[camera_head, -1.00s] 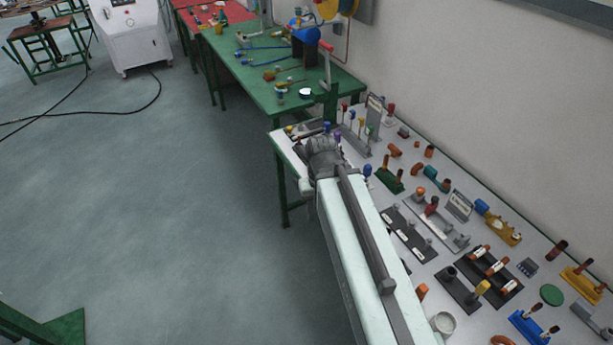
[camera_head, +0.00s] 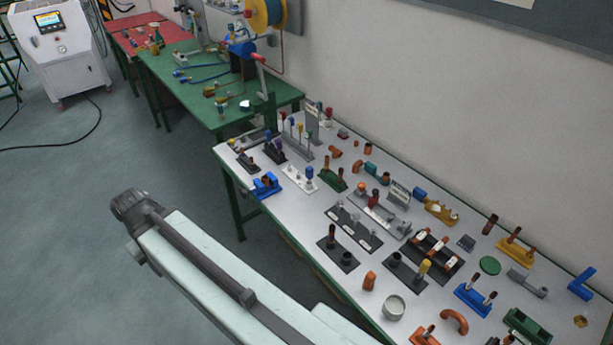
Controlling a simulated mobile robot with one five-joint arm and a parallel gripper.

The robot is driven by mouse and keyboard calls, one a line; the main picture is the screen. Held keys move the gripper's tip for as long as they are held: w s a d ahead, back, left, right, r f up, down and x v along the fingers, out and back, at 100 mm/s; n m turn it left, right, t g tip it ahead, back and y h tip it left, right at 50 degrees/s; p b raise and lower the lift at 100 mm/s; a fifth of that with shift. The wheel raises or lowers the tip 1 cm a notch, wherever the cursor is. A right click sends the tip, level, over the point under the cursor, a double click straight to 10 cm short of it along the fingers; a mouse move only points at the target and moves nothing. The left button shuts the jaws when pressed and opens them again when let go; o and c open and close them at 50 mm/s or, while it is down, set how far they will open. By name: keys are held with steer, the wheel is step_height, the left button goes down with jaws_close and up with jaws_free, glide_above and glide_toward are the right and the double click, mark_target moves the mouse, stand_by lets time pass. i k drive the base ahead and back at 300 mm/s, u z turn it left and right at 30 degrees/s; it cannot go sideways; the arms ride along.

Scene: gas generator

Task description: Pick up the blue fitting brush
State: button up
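The blue fitting brush cannot be singled out with certainty at this size. One candidate is a small blue-topped upright piece (camera_head: 309,173) on a white base, near the left end of the long workbench (camera_head: 262,221).
The workbench is crowded with fittings. A blue holder (camera_head: 266,185) stands at its left front edge, near dark racks (camera_head: 275,153). A green table (camera_head: 200,95) adjoins its far left end. A white machine (camera_head: 64,50) stands at the upper left.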

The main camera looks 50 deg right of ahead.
mark_target(309, 171)
steer(key=u, duration=0.1)
steer(key=i, duration=1)
steer(key=z, duration=0.1)
